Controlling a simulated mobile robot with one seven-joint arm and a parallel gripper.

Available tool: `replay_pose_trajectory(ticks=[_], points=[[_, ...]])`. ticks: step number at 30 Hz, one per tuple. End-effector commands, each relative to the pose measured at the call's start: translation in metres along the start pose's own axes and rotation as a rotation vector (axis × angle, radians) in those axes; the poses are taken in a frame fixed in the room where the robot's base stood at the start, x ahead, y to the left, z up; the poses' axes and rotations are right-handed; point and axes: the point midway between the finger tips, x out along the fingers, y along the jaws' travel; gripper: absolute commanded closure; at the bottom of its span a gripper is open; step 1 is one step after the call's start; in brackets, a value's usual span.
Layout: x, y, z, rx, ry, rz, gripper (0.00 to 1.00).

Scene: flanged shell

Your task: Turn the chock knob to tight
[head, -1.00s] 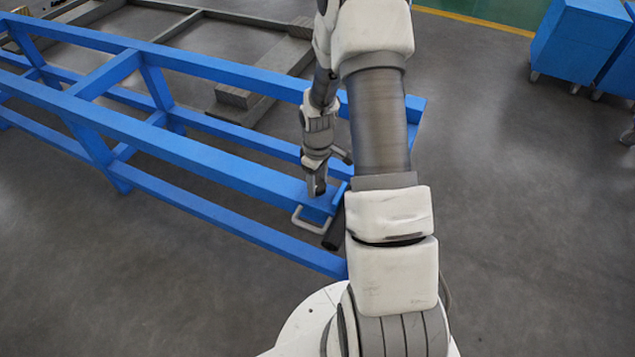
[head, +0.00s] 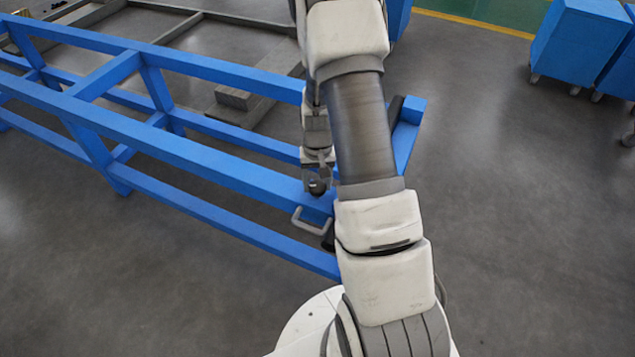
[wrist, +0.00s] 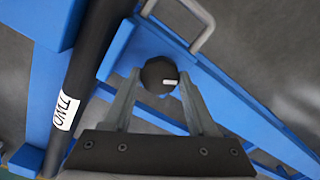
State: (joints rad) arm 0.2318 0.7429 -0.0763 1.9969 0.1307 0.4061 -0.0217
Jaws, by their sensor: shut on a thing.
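The chock knob (wrist: 157,72) is a round black knob with a white mark on its right side. It sits near the end of the blue frame (wrist: 128,45), beside a grey handle. My gripper (wrist: 158,87) has one finger on each side of the knob and is shut on it in the wrist view. In the head view my gripper (head: 317,186) is down at the blue frame (head: 190,150), and the knob shows as a dark round shape between the fingers, partly hidden.
A grey U-shaped handle (head: 312,221) stands close to my gripper. A black bar (wrist: 85,75) with a white lettered label (wrist: 66,112) runs along the frame's end. Blue wheeled cabinets (head: 580,45) stand at the far right. The floor to the right is clear.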

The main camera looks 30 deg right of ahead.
Motion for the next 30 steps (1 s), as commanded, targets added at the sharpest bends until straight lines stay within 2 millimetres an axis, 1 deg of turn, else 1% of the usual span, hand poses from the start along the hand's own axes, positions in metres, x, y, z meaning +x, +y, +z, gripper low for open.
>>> replay_pose_trajectory(ticks=[6,12,19,30], points=[[-0.0004,-0.0004,-0.0003,0.134,0.001,0.000,0.97],[-0.0004,0.0002,-0.0004,0.207,0.000,0.000,0.97],[-0.0004,0.0002,-0.0003,0.238,0.000,0.000,0.97],[-0.0003,0.0002,-0.0003,0.240,0.000,0.000,0.97]])
